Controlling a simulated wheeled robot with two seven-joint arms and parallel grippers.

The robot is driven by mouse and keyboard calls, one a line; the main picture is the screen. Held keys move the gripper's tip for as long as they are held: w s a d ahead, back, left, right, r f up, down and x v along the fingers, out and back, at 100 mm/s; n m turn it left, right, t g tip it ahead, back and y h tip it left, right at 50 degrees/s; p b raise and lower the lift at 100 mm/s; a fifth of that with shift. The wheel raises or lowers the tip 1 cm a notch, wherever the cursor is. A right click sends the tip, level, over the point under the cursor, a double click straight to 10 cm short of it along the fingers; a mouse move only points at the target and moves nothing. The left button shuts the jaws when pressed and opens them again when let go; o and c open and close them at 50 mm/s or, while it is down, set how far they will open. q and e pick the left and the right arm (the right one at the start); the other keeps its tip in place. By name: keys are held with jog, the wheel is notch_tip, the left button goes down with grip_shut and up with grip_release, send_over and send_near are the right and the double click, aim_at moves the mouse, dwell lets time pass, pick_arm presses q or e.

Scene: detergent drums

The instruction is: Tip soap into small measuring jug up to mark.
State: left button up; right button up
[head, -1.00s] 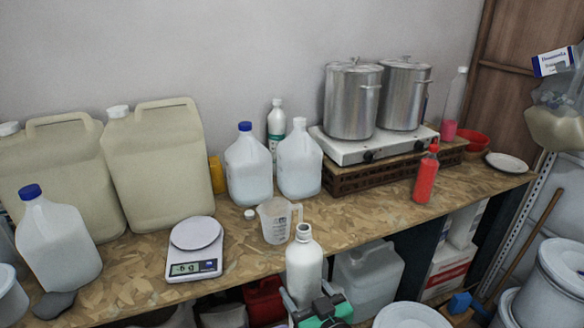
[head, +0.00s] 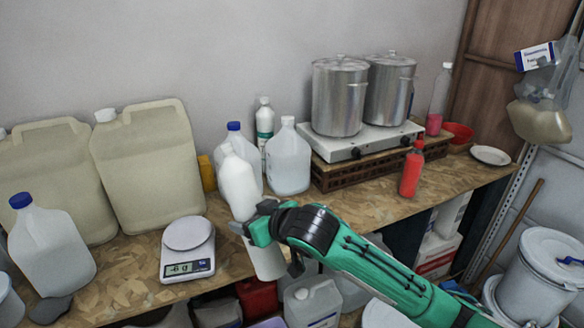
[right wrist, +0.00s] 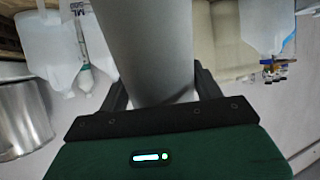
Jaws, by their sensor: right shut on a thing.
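A white plastic bottle (head: 240,188) is held in the air in front of the bench, its top leaning left. My right gripper (head: 256,226) is shut around its middle; the lower part shows below the fingers. In the right wrist view the bottle (right wrist: 148,45) is a large pale column between the fingers. The bottle's mouth is hard to make out against the jugs behind, and I see no liquid flowing. The small measuring jug cannot be made out; the held bottle and my right gripper cover that part of the bench. My left gripper is not in view.
A kitchen scale (head: 188,248) reading about -6 g stands left of the held bottle. A blue-capped jug (head: 236,140) and a white-capped jug (head: 288,160) stand close behind. A red bottle (head: 412,170) stands right. Bare bench (head: 345,205) lies between.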

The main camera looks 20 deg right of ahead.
jog(key=w+d+r+m+g+h+p, duration=0.1)
jog(key=w+d+r+m+h+p, duration=0.15)
jog(key=d+r, duration=0.6)
jog(key=s+d+f+g+h+p, duration=0.2)
jog(key=s+f+g, duration=0.1)
jog(key=f+g, duration=0.4)
notch_tip(320, 180, down, 4)
jog(key=shift+r+g, duration=0.1)
jog(key=shift+g, duration=0.3)
dwell(0.3)
jog(key=shift+s+d+p, duration=0.1)
jog(key=shift+p, duration=0.45)
jog(key=shift+s+f+g+p, duration=0.15)
jog(key=shift+f+g+p, duration=0.75)
jog(key=shift+p, duration=1)
jog(key=shift+f+p, duration=0.2)
jog(key=shift+p, duration=0.2)
